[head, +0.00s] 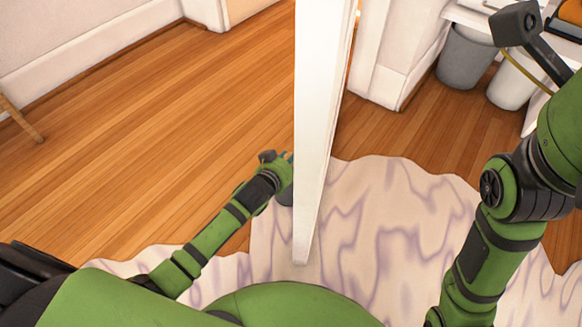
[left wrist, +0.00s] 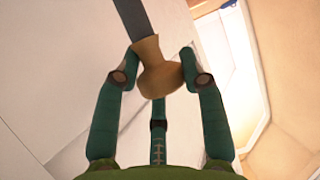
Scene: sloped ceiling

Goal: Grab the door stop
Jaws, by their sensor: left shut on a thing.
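The door stop (left wrist: 158,68) shows in the left wrist view as a tan, flared piece with a dark grey strip running up from it. My left gripper (left wrist: 160,76) is shut on it, with one finger on each side and a third finger below. In the head view my left gripper (head: 284,160) is low beside the left side of the white door (head: 318,110), partly hidden by the door's edge. The door stop cannot be made out clearly there. My right gripper does not show clearly; only my right arm is seen at the right.
A pale, purple-veined rug (head: 390,215) lies under the door's near edge. A grey bin (head: 465,57) and a white bin (head: 512,84) stand at the upper right. A wooden leg (head: 20,118) is at the far left. The wooden floor (head: 160,110) left of the door is clear.

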